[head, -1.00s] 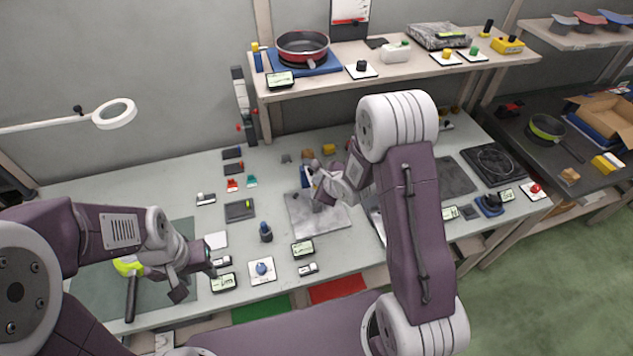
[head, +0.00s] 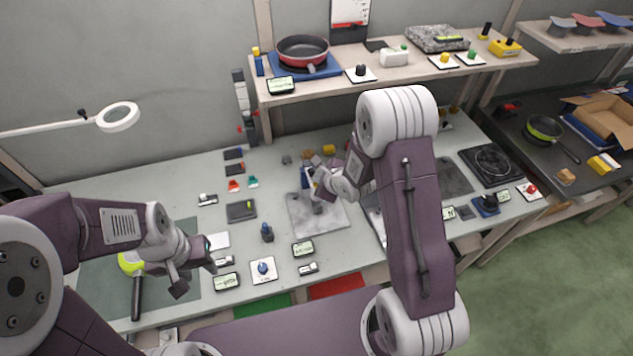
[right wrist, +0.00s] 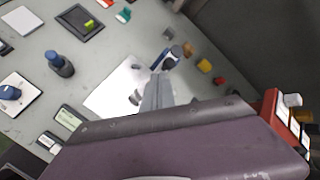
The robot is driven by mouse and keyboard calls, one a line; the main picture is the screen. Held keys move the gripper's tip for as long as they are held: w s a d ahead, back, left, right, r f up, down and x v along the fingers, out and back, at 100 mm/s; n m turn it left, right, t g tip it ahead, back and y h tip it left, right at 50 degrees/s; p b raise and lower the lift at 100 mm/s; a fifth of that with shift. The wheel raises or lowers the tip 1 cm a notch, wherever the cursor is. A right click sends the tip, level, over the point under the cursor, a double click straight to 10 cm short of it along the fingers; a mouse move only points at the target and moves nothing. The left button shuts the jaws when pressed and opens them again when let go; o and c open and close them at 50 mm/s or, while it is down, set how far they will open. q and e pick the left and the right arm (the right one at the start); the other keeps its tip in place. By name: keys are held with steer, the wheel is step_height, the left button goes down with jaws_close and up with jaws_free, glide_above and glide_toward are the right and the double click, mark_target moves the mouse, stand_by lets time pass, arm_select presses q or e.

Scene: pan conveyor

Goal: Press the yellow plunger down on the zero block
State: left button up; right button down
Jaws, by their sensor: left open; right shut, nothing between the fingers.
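A small upright blue and white block (head: 307,178) stands at the back edge of the grey plate (head: 303,213). I take it for the zero block; it also shows in the right wrist view (right wrist: 172,57). A small yellow-orange spot (right wrist: 188,49) at its upper end may be the plunger; the two are too small to tell apart surely. My right gripper (head: 318,206) is shut and empty above the plate, just in front of the block. In the right wrist view its fingers (right wrist: 156,88) point towards the block, and contact cannot be told. My left gripper (head: 186,283) is open at the left.
A green pan (head: 130,262) lies by my left gripper. A blue knob post (head: 267,232) stands left of the plate. Yellow (right wrist: 204,65) and brown pieces lie beyond the block. A shelf (head: 420,70) with a red pan (head: 302,47) rises behind.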

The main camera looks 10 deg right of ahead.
steer(key=shift+w+r, duration=0.1)
step_height(320, 180, up, 5)
steer(key=p, duration=0.5)
stand_by(0.3)
stand_by(0.4)
step_height(320, 180, up, 4)
steer(key=w+t+b, duration=0.2)
steer(key=b, duration=0.3)
steer(key=s+f+n+g+b, duration=0.1)
steer(key=s+f+n+g, duration=0.1)
steer(key=s+n, duration=0.6)
steer(key=s+d+f+n+g+h+b, duration=0.1)
steer(key=s+n+g, duration=0.3)
steer(key=s+n, duration=0.4)
steer(key=s+d+f+n+g+b, duration=0.1)
steer(key=s+f+n+g, duration=0.2)
steer(key=s+n, duration=0.5)
steer(key=shift+s+f+g+h+b, duration=0.3)
steer(key=shift+s+g+h, duration=0.1)
steer(key=shift+s, duration=0.35)
